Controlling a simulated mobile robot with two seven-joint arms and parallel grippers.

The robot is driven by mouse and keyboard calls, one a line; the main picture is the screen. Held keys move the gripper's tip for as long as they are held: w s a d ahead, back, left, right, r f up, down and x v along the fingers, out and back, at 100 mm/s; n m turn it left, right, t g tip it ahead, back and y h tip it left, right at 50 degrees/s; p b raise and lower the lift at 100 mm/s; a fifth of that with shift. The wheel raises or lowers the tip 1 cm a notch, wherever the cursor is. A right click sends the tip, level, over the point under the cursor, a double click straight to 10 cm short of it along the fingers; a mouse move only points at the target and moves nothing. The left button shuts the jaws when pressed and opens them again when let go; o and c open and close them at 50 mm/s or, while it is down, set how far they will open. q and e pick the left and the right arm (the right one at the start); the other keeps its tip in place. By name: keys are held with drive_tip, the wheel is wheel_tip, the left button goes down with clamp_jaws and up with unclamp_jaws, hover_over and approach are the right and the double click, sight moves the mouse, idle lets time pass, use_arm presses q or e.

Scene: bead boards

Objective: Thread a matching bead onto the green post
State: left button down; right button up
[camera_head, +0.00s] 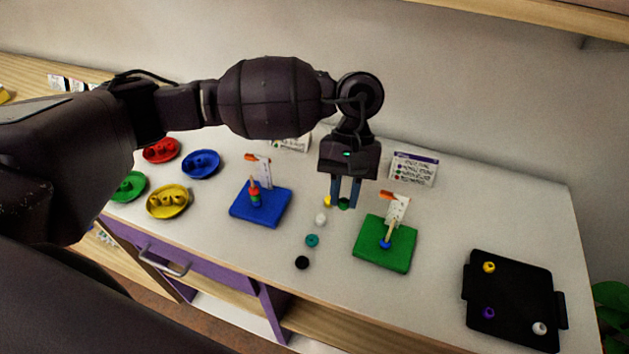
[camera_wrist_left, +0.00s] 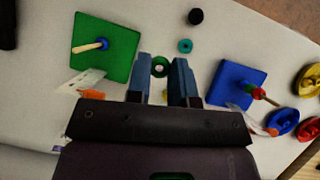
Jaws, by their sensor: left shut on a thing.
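My left gripper (camera_head: 345,207) is shut on a green bead (camera_head: 343,203), behind and left of the green board. In the left wrist view, the green bead (camera_wrist_left: 160,60) sits between the fingertips (camera_wrist_left: 162,64), with something white showing at its middle. The green board (camera_head: 371,256) carries a tilted-looking wooden post (camera_head: 391,232) with a blue bead (camera_head: 386,243) low on it. A pattern card (camera_head: 398,207) with an orange part stands behind this post. The board (camera_wrist_left: 112,65) and blue bead (camera_wrist_left: 103,44) also show in the left wrist view. My right gripper is not in view.
A blue board (camera_head: 270,209) with a beaded post stands left. White (camera_head: 321,219), teal (camera_head: 312,240), black (camera_head: 302,262) and yellow (camera_head: 327,200) beads lie between the boards. A black tray (camera_head: 510,302) with beads is right; coloured bead dishes (camera_head: 168,213) are left.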

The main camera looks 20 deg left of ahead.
use_arm(q)
drive_tip(key=d+r+n+t+h, duration=0.5)
drive_tip(key=d+n, duration=0.3)
drive_tip(key=n, duration=0.5)
drive_tip(key=shift+d+r+n, duration=0.15)
drive_tip(key=shift+r+n, duration=0.2)
drive_tip(key=shift+n, duration=0.05)
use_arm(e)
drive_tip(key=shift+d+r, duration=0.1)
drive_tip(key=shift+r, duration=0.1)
use_arm(q)
drive_tip(key=shift+w, duration=0.1)
drive_tip(key=shift+f+b, duration=1)
drive_tip(key=shift+f, duration=1.5)
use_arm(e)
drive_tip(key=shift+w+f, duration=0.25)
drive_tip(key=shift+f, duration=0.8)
use_arm(q)
drive_tip(key=shift+f, duration=0.35)
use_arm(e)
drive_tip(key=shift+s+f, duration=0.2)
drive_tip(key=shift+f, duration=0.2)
use_arm(q)
drive_tip(key=shift+f+b, duration=0.85)
drive_tip(key=shift+f, duration=0.45)
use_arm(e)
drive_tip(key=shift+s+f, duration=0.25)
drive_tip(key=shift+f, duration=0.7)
